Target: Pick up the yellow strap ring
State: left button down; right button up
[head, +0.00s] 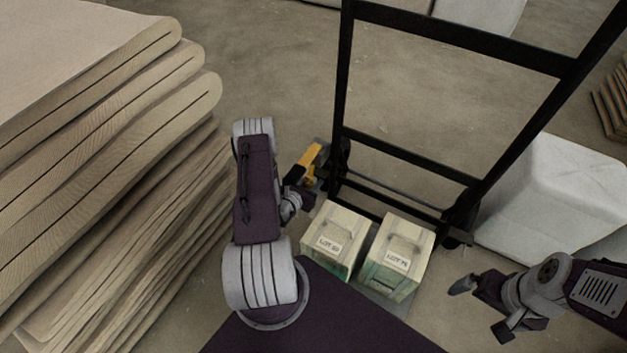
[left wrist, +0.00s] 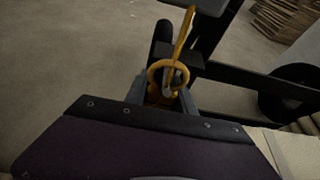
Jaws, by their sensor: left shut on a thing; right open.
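The yellow strap ring (left wrist: 155,77) shows in the left wrist view as a loop with a yellow strap running up from it. In the head view the yellow strap (head: 311,156) stands out beyond my left gripper (head: 301,178), near the foot of the black hand truck. My left gripper, also in the left wrist view (left wrist: 162,97), is shut on the ring, with its fingers on either side of the ring's lower part. The exact contact is partly hidden. My right gripper (head: 482,308) is open and empty at the lower right of the head view.
A black hand truck frame (head: 407,155) stands just beyond the left gripper. Two labelled boxes (head: 336,226) (head: 405,246) sit at its foot. Folded tan stacks (head: 120,190) fill the left side. A white wrapped block (head: 560,195) is at right. Bare floor (head: 270,60) lies behind.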

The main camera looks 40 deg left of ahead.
pick_arm(q)
jog(key=s+d+p, duration=0.2)
jog(key=s+p, duration=0.4)
jog(key=s, duration=1.1)
jog(key=shift+s+f, duration=0.15)
